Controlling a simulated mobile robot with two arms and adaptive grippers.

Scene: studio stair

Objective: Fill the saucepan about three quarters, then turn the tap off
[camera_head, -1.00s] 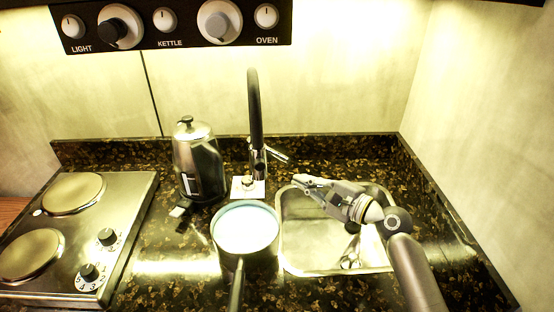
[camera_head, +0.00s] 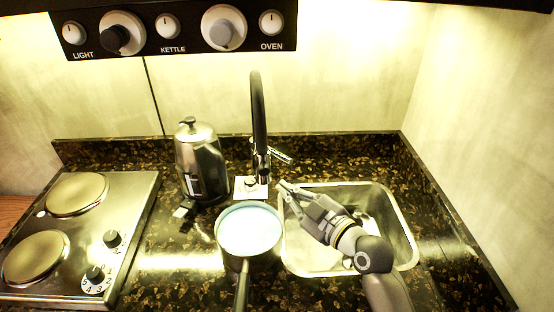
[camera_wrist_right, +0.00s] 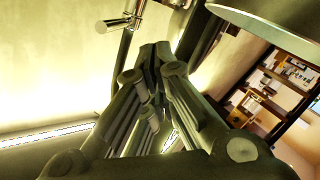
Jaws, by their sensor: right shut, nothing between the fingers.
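The saucepan (camera_head: 234,246) stands on the counter just left of the sink, its handle toward me. Its inside shows a pale blue-white surface; I cannot tell the water level. The black arched tap (camera_head: 258,105) rises behind it, with a chrome lever (camera_head: 281,157) pointing right. I cannot make out a water stream. My right gripper (camera_head: 284,187) is over the sink's left back corner, right of the saucepan and in front of the lever, apart from it. Its fingers are shut and empty, also in the right wrist view (camera_wrist_right: 156,52). My left gripper is out of view.
The steel sink (camera_head: 408,240) lies under my right arm. A metal kettle (camera_head: 200,165) stands behind and left of the saucepan. A hob (camera_head: 125,200) with two plates is at the left. A knob panel (camera_head: 185,32) hangs on the back wall.

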